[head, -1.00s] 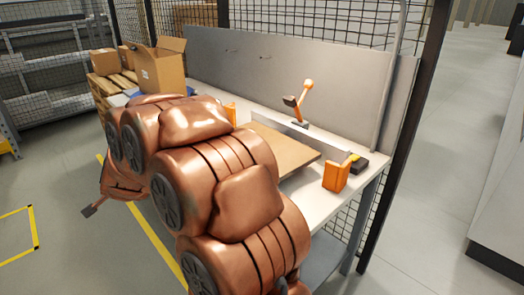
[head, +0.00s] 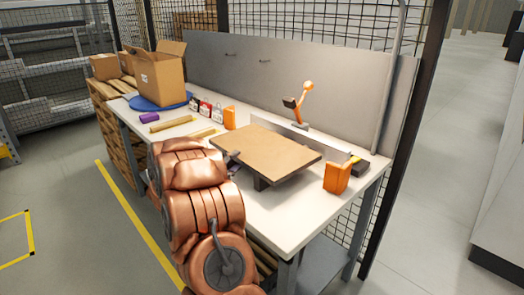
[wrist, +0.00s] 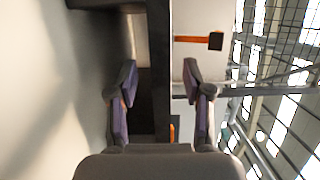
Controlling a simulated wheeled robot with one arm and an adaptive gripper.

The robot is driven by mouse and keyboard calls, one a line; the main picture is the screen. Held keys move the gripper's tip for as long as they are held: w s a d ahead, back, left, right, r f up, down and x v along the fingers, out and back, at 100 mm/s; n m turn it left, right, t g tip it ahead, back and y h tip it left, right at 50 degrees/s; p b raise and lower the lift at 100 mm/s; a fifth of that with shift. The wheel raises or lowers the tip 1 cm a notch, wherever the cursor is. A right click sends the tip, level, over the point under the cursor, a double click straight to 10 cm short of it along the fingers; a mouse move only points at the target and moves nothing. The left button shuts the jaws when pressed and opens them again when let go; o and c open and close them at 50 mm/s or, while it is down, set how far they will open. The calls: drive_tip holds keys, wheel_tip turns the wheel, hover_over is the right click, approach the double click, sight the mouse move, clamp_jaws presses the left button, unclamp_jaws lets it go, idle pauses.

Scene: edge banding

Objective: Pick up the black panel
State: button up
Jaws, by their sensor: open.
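The only loose panel (head: 268,149) lies flat on a dark support block (head: 261,183) above the bench. Its top looks tan in the head view. In the wrist view its near edge (wrist: 158,45) shows as a dark upright strip between my fingers. My gripper (head: 234,157) is at the panel's left side in the head view. In the wrist view my gripper (wrist: 160,76) is open, with one finger on each side of the edge and gaps visible on both sides. My arm hides part of the bench's front.
The white bench (head: 285,215) has a grey back wall (head: 300,85). A cardboard box (head: 155,80), purple roll (head: 149,117) and small bottles (head: 205,108) are at left.

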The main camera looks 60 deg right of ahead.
sight(247, 150)
drive_tip(key=shift+s+d+r+p, duration=0.1)
drive_tip(key=shift+d+p, duration=0.45)
drive_tip(key=shift+d, duration=1.15)
drive_tip(key=shift+s+d+p, duration=0.1)
drive_tip(key=shift+d+p, duration=0.45)
drive_tip(key=shift+d, duration=1.1)
drive_tip(key=shift+w+d, duration=0.1)
drive_tip(key=shift+d, duration=0.3)
clamp_jaws()
